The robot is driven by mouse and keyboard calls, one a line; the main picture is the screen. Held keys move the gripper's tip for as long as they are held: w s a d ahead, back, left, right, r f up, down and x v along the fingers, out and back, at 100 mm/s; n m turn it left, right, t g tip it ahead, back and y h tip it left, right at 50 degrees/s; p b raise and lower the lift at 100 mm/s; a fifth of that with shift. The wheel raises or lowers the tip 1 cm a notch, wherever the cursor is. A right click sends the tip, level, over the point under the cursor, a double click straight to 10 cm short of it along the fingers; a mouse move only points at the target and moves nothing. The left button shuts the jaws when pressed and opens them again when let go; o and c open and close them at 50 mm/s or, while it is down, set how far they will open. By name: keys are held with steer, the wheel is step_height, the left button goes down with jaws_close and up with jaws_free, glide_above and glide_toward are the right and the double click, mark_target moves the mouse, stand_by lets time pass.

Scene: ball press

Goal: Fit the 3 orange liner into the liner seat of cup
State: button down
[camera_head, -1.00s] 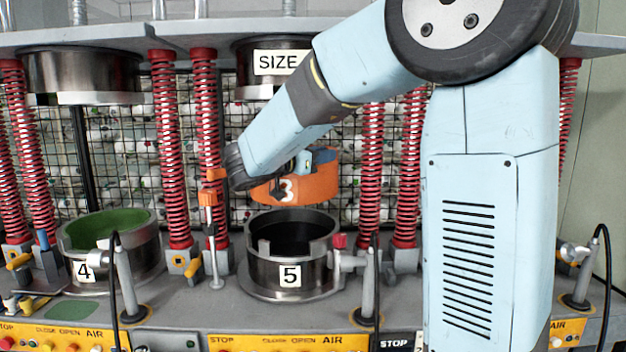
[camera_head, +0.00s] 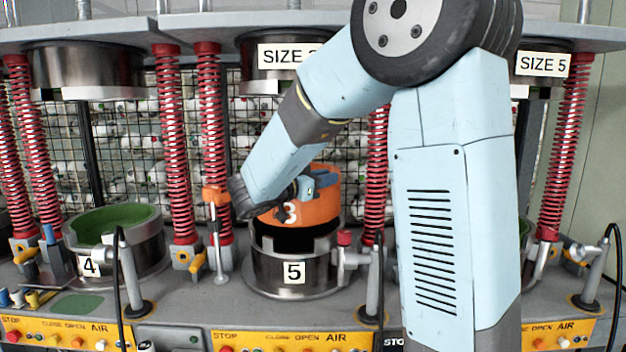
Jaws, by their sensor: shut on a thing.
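The liner looks a little tilted. Its lower edge is at about the height of the cup's rim, and the cup's dark inside shows below it. I cannot tell whether liner and cup touch. My gripper is shut on the liner's wall; its fingertips are partly hidden. A SIZE sign (camera_head: 288,54) above this cup has its number partly covered by my arm.
A cup marked 4 (camera_head: 140,258) with a green liner (camera_head: 110,226) stands at the left. Red springs (camera_head: 178,150) flank each press. An orange-topped post (camera_head: 216,215) stands close left of cup 5. A clamp fitting (camera_head: 345,256) sits at its right. A SIZE 5 sign (camera_head: 543,64) hangs at the right.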

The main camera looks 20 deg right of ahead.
stand_by(0.3)
steer(key=shift+s+a, duration=0.15)
steer(key=shift+s+f, duration=0.1)
steer(key=shift+f, duration=0.9)
stand_by(0.8)
